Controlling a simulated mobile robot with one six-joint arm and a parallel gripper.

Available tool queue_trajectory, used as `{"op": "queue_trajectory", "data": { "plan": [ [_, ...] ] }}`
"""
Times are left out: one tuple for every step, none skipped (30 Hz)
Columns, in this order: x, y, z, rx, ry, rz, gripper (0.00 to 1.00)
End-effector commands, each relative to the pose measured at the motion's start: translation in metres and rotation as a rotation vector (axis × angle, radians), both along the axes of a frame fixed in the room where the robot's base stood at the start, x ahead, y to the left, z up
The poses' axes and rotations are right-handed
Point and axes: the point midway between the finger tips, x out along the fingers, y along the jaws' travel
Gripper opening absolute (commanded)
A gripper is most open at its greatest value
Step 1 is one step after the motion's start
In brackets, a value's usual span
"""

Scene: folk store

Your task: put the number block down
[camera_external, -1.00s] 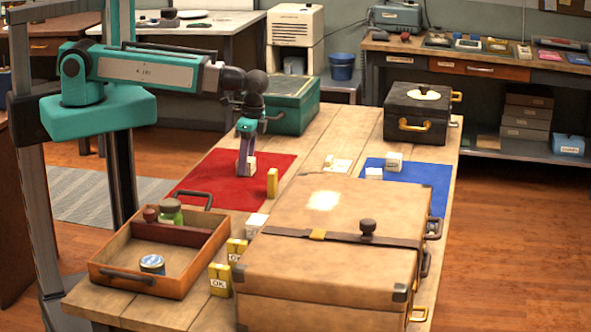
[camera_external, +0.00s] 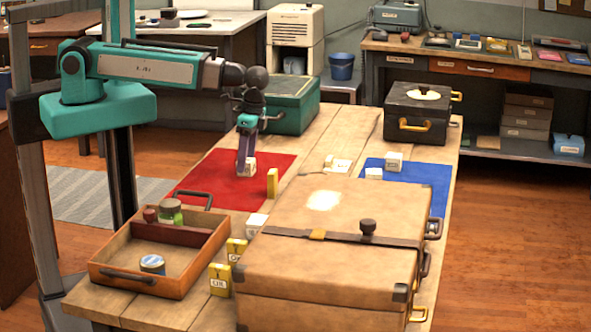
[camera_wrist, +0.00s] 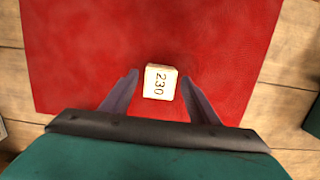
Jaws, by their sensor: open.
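My gripper (camera_wrist: 160,84) is open, with one finger on each side of the block and gaps showing between fingers and block. In the external view my gripper (camera_external: 246,168) is low over the red mat (camera_external: 205,182), partly in front of the block.
A yellow upright block (camera_external: 272,183) stands close right of my gripper. A large tan suitcase (camera_external: 330,240), an open wooden tray (camera_external: 195,262), a green case (camera_external: 292,112) and a black case (camera_external: 416,125) surround it. A blue mat (camera_external: 408,178) holds white blocks.

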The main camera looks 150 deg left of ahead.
Motion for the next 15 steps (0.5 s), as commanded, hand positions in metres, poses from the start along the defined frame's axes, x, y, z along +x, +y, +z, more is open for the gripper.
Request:
{"op": "queue_trajectory", "data": {
  "plan": [
    [0.001,0.001,0.008,0.001,-0.001,0.000,0.55],
    [0.001,0.001,0.011,0.001,-0.001,0.000,0.55],
    [0.002,0.002,0.015,0.001,-0.001,0.000,0.55],
    [0.002,0.002,0.018,0.001,-0.001,0.000,0.55],
    [0.002,0.002,0.021,0.001,-0.001,0.000,0.55],
    [0.003,0.003,0.026,0.001,-0.001,0.000,0.55],
    [0.003,0.003,0.029,0.001,-0.001,0.000,0.55],
    [0.004,0.004,0.032,0.001,-0.001,0.000,0.55],
    [0.004,0.004,0.036,0.001,-0.001,0.000,0.55],
    [0.004,0.004,0.039,0.001,-0.001,0.000,0.55],
    [0.005,0.005,0.042,0.001,-0.001,0.000,0.55],
    [0.005,0.005,0.046,0.001,-0.001,0.000,0.55],
    [0.005,0.005,0.049,0.001,-0.001,0.000,0.55],
    [0.006,0.006,0.052,0.001,-0.001,0.000,0.55],
    [0.006,0.006,0.056,0.000,0.000,0.000,0.55]
  ]
}}
